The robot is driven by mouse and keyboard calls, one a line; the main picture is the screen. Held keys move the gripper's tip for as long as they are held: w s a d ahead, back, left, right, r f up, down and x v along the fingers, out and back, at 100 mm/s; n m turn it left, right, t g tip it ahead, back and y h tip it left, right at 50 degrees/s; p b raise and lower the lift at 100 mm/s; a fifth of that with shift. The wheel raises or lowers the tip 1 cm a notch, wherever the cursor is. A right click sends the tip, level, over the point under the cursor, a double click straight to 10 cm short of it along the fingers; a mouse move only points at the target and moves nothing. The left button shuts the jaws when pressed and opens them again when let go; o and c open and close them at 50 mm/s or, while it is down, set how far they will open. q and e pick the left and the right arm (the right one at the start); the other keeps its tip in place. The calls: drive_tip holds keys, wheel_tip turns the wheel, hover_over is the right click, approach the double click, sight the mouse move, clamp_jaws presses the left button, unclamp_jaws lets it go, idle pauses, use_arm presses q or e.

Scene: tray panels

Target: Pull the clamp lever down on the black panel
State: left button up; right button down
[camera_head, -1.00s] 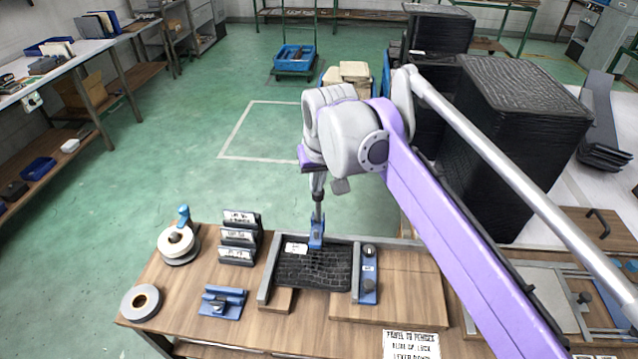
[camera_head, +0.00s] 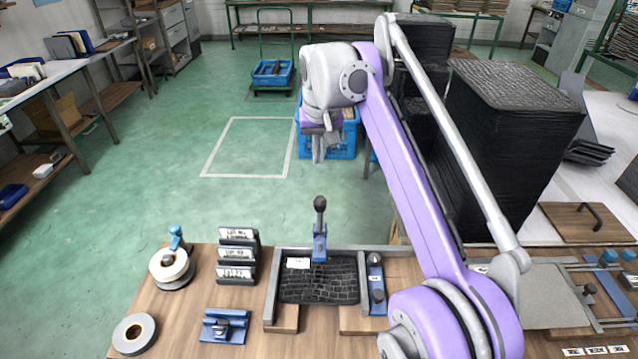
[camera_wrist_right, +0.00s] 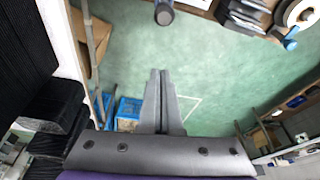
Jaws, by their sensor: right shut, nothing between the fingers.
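The black panel (camera_head: 318,287) lies in a metal-railed fixture on the wooden table, with a white label near its far edge. A blue toggle clamp (camera_head: 320,247) stands at the panel's far edge. Its clamp lever (camera_head: 320,212), with a round dark knob, points upright. My right gripper (camera_head: 319,160) is shut and empty, above the lever in the head view and apart from it. In the right wrist view its fingers (camera_wrist_right: 158,73) are together over green floor. A round dark knob (camera_wrist_right: 164,15), apparently the lever's, shows beyond the fingertips. My left gripper is not in view.
A second blue clamp (camera_head: 376,285) sits at the panel's right rail. Left of the fixture are upright labelled holders (camera_head: 238,255), tape rolls (camera_head: 171,268) and a blue block fixture (camera_head: 224,325). Tall black stacks (camera_head: 510,150) stand to the right. Floor beyond the table is open.

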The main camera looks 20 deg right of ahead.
sight(320, 217)
wheel_tip(320, 217, down, 9)
drive_tip(key=s+b, duration=0.1)
drive_tip(key=b, duration=0.1)
drive_tip(key=shift+a+f+b, duration=0.2)
drive_tip(key=shift+a+b, duration=0.1)
drive_tip(key=shift+b, duration=0.05)
drive_tip(key=shift+s, duration=0.15)
idle(0.4)
